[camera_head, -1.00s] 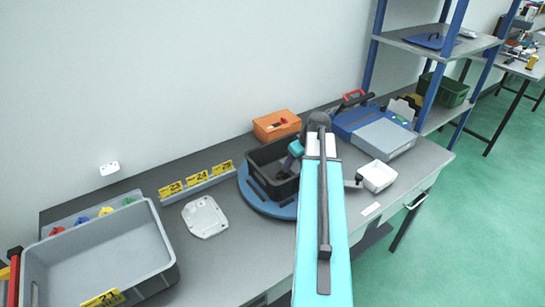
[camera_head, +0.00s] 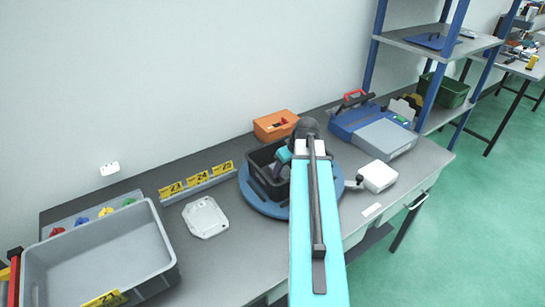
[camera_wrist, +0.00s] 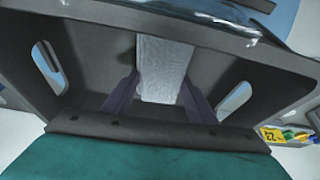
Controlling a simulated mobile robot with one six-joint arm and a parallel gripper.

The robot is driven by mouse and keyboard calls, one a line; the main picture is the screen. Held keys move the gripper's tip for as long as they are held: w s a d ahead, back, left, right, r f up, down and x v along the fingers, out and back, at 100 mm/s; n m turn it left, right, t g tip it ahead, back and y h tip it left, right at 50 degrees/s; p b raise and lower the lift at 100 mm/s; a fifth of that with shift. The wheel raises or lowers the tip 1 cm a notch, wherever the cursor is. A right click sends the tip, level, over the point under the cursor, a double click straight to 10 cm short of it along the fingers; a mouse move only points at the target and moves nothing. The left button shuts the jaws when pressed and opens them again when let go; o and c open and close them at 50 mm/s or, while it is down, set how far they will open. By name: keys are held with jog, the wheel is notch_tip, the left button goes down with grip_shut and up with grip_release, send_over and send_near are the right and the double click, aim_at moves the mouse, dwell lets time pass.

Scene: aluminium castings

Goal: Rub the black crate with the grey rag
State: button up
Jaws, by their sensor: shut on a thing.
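The black crate (camera_head: 262,184) stands on a round blue board on the bench in the head view. Its right part is hidden behind my arm. In the wrist view its dark inner walls (camera_wrist: 90,60), with oval hand holes, surround my gripper (camera_wrist: 160,98). My gripper is shut on the grey rag (camera_wrist: 164,68), which shows as a pale grey patch between the two dark fingers. The rag reaches towards a crate wall; I cannot tell whether it touches. In the head view the rag is hidden and my gripper (camera_head: 282,165) is inside the crate.
The round blue board (camera_head: 251,199) is under the crate. An orange box (camera_head: 276,125) stands behind, and a blue and grey case (camera_head: 385,140) to the right. Yellow number signs (camera_head: 198,180), a pale plate (camera_head: 205,217) and a big grey bin (camera_head: 165,240) are to the left.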

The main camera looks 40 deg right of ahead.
aim_at(272, 178)
jog(key=a, duration=0.4)
jog(key=shift+w+r, duration=0.1)
jog(key=shift+w, duration=0.05)
jog(key=shift+a+f, duration=0.2)
jog(key=shift+a, duration=0.2)
jog(key=shift+w+a+r, duration=0.1)
jog(key=shift+a+r, duration=0.05)
jog(key=shift+a, duration=0.55)
jog(key=shift+w+r+p, duration=0.1)
jog(key=shift+r+p, duration=0.1)
jog(key=shift+p, duration=0.25)
notch_tip(272, 178, up, 2)
jog(key=shift+r, duration=0.1)
notch_tip(272, 178, up, 5)
jog(key=p, duration=0.3)
jog(key=shift+d+r+p, duration=0.1)
jog(key=shift+r+p, duration=0.1)
jog(key=shift+p, duration=0.2)
